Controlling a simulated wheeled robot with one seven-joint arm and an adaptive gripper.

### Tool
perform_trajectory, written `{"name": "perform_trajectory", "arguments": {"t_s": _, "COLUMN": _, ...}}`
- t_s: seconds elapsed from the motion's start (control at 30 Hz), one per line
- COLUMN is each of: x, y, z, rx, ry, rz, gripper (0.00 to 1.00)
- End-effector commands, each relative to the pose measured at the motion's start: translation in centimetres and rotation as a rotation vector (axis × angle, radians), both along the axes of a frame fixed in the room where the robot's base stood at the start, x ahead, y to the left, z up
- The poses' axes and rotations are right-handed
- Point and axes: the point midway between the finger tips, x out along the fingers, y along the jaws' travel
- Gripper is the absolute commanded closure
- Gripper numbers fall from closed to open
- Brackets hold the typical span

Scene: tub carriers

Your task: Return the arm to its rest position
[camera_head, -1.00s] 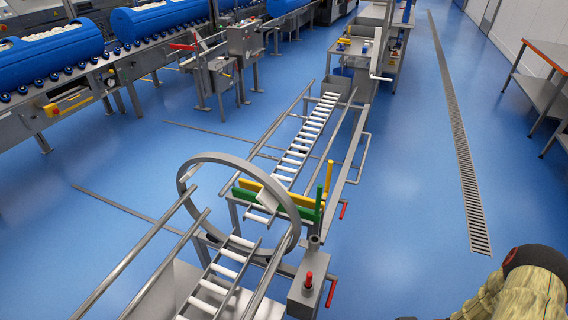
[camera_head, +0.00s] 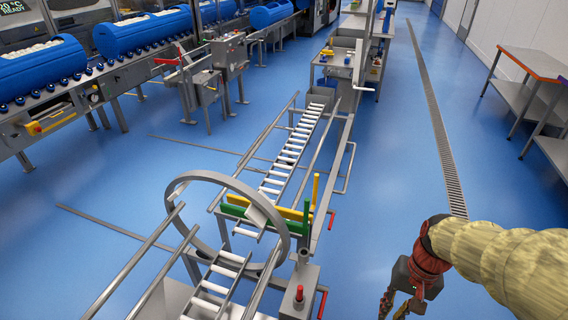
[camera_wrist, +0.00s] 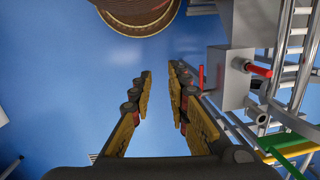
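My gripper (camera_head: 398,306) is at the lower right of the head view, pointing down over bare blue floor to the right of the roller conveyor. In the wrist view my gripper (camera_wrist: 160,92) shows two yellow and black fingers standing apart with only blue floor between them. It holds nothing. My arm, in a tan sleeve with a dark red wrist, comes in from the right edge of the head view.
A roller conveyor (camera_head: 290,150) with a large metal ring (camera_head: 168,200), green and yellow bars and a red-knobbed post (camera_head: 298,298) stands left of my gripper. Blue tubs (camera_head: 40,68) line the back left. A steel table (camera_head: 520,90) stands at right.

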Motion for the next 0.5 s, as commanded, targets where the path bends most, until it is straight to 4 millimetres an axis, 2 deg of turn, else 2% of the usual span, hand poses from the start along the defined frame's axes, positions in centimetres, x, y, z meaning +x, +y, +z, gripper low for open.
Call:
{"name": "perform_trajectory", "arguments": {"t_s": 0.03, "x": 0.0, "y": 0.5, "z": 1.9, "rx": -0.038, "ry": -0.050, "rz": 0.037, "gripper": 0.83}}
{"name": "perform_trajectory", "arguments": {"t_s": 0.1, "x": -0.1, "y": 1.2, "z": 4.1, "rx": -0.086, "ry": -0.114, "rz": 0.087, "gripper": 0.83}}
{"name": "perform_trajectory", "arguments": {"t_s": 0.27, "x": -0.6, "y": 3.1, "z": 9.1, "rx": -0.174, "ry": -0.267, "rz": 0.210, "gripper": 0.83}}
{"name": "perform_trajectory", "arguments": {"t_s": 0.5, "x": -1.2, "y": 6.8, "z": 16.2, "rx": -0.227, "ry": -0.497, "rz": 0.344, "gripper": 0.83}}
